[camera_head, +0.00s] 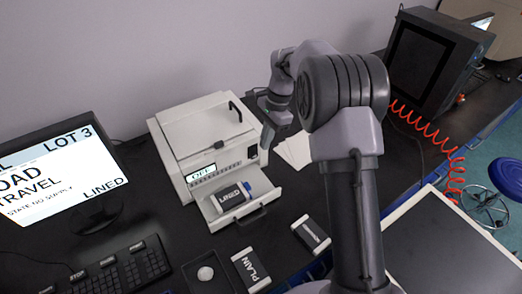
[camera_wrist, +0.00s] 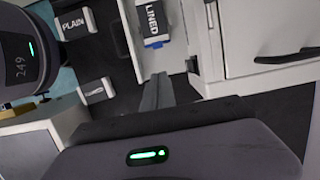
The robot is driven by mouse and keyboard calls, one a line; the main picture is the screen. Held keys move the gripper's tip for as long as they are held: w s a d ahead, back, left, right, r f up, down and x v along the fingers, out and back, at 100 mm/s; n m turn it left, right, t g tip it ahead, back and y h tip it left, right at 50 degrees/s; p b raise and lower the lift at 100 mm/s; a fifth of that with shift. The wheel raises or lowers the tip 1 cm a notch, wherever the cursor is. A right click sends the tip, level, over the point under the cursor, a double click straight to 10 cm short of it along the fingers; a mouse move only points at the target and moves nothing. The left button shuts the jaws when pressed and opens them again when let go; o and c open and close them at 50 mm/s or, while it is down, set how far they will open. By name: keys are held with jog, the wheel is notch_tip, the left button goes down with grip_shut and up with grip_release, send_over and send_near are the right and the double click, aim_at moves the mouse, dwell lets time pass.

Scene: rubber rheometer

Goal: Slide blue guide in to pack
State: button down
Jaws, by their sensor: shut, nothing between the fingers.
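The blue guide (camera_head: 248,187) shows as a small blue piece at the right end of a dark pack marked LINED (camera_head: 229,199). The pack lies on the pulled-out white tray (camera_head: 259,206) of the white machine (camera_head: 203,140). In the wrist view the blue guide (camera_wrist: 154,43) sticks out at the lower end of the LINED pack (camera_wrist: 152,20). I cannot tell how deep it sits. My gripper (camera_head: 267,140) is shut and empty, above the machine's right side, apart from the guide. Its fingers (camera_wrist: 158,92) also show in the wrist view.
A PLAIN pack (camera_head: 251,269) and another labelled pack (camera_head: 311,235) lie in front of the machine. A monitor (camera_head: 55,165) and keyboard (camera_head: 110,272) stand left. White sheets (camera_head: 296,150) lie right of the machine.

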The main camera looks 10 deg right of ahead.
aim_at(244, 189)
jog(key=d+b+x, duration=0.1)
jog(key=x, duration=0.4)
jog(key=d+b+x, duration=0.1)
jog(key=x, duration=0.4)
jog(key=w+d+f+b+x, duration=0.1)
jog(key=x, duration=0.4)
jog(key=shift+d+f, duration=0.15)
jog(key=shift+f, duration=0.05)
jog(key=a, duration=0.1)
jog(key=s+a+b, duration=0.1)
jog(key=a, duration=0.1)
jog(key=shift+s+a+f, duration=0.1)
jog(key=shift+s+f, duration=0.05)
jog(key=shift+f, duration=0.05)
jog(key=shift+s+a, duration=0.15)
jog(key=shift+a, duration=0.15)
jog(key=shift+a+r, duration=0.1)
jog(key=a, duration=0.1)
jog(key=s+a, duration=0.1)
jog(key=a, duration=0.1)
jog(key=shift+s+a, duration=0.2)
jog(key=shift+s, duration=0.05)
